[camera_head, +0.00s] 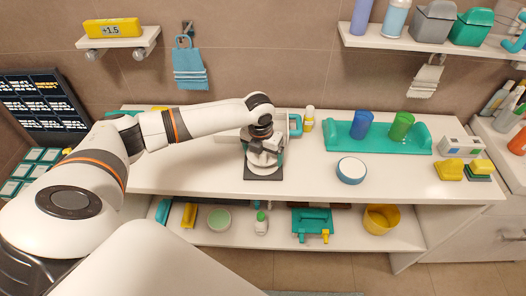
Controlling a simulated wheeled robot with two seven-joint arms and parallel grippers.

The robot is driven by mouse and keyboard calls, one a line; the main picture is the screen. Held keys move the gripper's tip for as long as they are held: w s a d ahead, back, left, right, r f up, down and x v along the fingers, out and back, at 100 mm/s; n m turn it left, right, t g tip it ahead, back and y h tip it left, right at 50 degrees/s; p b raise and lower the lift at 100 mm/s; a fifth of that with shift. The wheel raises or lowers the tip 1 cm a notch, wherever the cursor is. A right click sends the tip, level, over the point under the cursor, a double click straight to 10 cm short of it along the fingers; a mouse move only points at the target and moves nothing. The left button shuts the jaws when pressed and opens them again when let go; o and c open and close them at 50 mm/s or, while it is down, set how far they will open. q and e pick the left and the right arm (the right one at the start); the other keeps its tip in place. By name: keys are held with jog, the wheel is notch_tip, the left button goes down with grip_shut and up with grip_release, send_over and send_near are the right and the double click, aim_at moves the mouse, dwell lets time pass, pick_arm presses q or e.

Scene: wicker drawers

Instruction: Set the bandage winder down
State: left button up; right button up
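My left arm reaches in from the left, and its gripper (263,150) points down over the white counter, left of the middle. Right below it is a white rounded object (264,168) with some teal at its side, on a dark square base (263,176). The gripper overlaps this object, so I cannot tell whether the fingers touch or hold it. I cannot tell for sure which thing is the bandage winder. A teal device with yellow parts (313,221) on the lower shelf could also be it. My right gripper is not in view.
Yellow blocks (449,170) sit at the right. The counter's front left is bare.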

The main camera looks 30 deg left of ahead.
pick_arm(q)
jog(key=shift+o, duration=0.4)
jog(key=shift+r, duration=0.1)
notch_tip(320, 180, up, 12)
jog(key=s+b, duration=0.1)
jog(key=shift+s, duration=0.25)
